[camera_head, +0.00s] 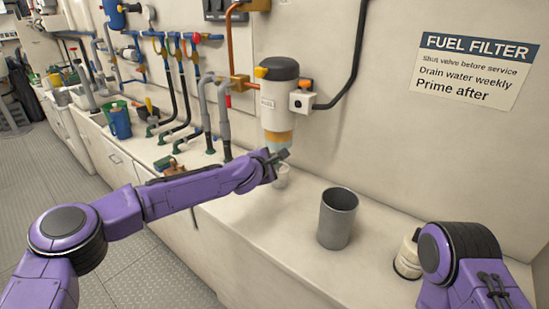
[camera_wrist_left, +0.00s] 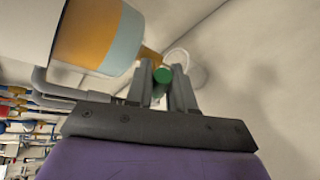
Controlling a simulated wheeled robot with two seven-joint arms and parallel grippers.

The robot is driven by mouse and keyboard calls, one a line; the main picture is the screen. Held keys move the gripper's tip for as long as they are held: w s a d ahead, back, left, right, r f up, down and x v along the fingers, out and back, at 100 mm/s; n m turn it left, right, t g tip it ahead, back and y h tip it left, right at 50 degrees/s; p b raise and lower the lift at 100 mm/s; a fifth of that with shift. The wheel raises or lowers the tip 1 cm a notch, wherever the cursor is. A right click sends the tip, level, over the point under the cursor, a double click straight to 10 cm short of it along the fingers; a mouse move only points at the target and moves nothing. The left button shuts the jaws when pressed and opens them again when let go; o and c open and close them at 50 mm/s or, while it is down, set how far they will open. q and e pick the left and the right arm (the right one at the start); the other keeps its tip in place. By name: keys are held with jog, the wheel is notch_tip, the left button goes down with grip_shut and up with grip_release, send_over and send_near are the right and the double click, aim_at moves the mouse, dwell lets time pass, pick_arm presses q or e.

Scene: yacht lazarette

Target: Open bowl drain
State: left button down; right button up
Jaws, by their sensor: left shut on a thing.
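The fuel filter (camera_head: 278,103) is a white canister with a black cap on the wall. Its bowl (camera_head: 278,137) is amber with a pale blue lower band. In the left wrist view the bowl (camera_wrist_left: 92,35) fills the upper left, with a brass-coloured drain stem and a green drain knob (camera_wrist_left: 163,75) at its end. My left gripper (camera_head: 282,155) is just under the bowl. In the left wrist view its fingers (camera_wrist_left: 162,88) are shut on the green knob, one on each side. My right gripper is out of view; only part of that arm shows at lower right.
A small white cup (camera_head: 281,180) stands below the filter, partly hidden by my gripper. A grey cup (camera_head: 338,220) stands on the counter to the right, and a cream container (camera_head: 408,254) beyond it. Hoses (camera_head: 223,118) rise left of the filter.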

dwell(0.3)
pick_arm(q)
jog(key=c, duration=1.1)
grip_release()
jog(key=shift+a+r, duration=0.1)
jog(key=shift+r, duration=0.05)
